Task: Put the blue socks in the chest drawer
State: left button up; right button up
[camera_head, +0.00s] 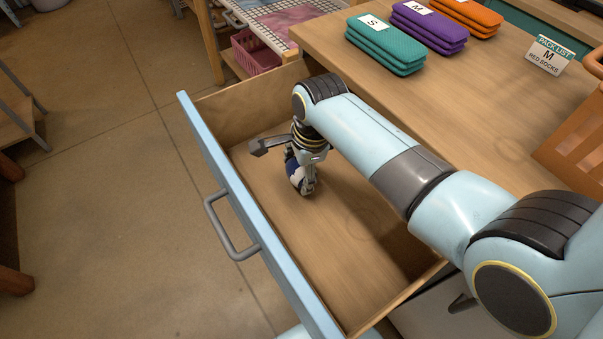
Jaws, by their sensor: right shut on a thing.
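The chest drawer (340,255) is pulled open, with a light blue front, a grey handle (232,228) and a bare wooden bottom. My right arm reaches in from the right, over the drawer. My right gripper (302,184) points down inside the drawer's outline, toward its far part. It is shut on the blue socks (293,167), a small dark blue and white bundle mostly hidden by the fingers. I cannot tell whether the bundle touches the drawer bottom. My left gripper is out of view.
Green (384,45), purple (430,27) and orange (466,14) folded stacks lie on the wooden top. A pack list card (547,55) reads "M, red socks". An orange crate (575,150) stands at right. A pink basket (254,52) is behind the drawer.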

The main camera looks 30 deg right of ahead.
jog(key=shift+f, duration=0.8)
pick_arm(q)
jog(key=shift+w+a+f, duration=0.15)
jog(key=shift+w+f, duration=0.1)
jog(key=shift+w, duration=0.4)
pick_arm(e)
jog(key=o, duration=1.2)
jog(key=shift+f, duration=0.1)
jog(key=shift+c, duration=0.2)
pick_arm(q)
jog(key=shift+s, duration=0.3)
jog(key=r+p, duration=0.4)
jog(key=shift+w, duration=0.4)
pick_arm(e)
jog(key=r, duration=0.4)
jog(key=s+r, duration=0.1)
jog(key=r, duration=0.3)
jog(key=s+d+r, duration=0.1)
jog(key=r, duration=0.3)
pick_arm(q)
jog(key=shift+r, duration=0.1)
pick_arm(e)
jog(key=shift+w+r, duration=0.1)
jog(key=shift+r, duration=0.05)
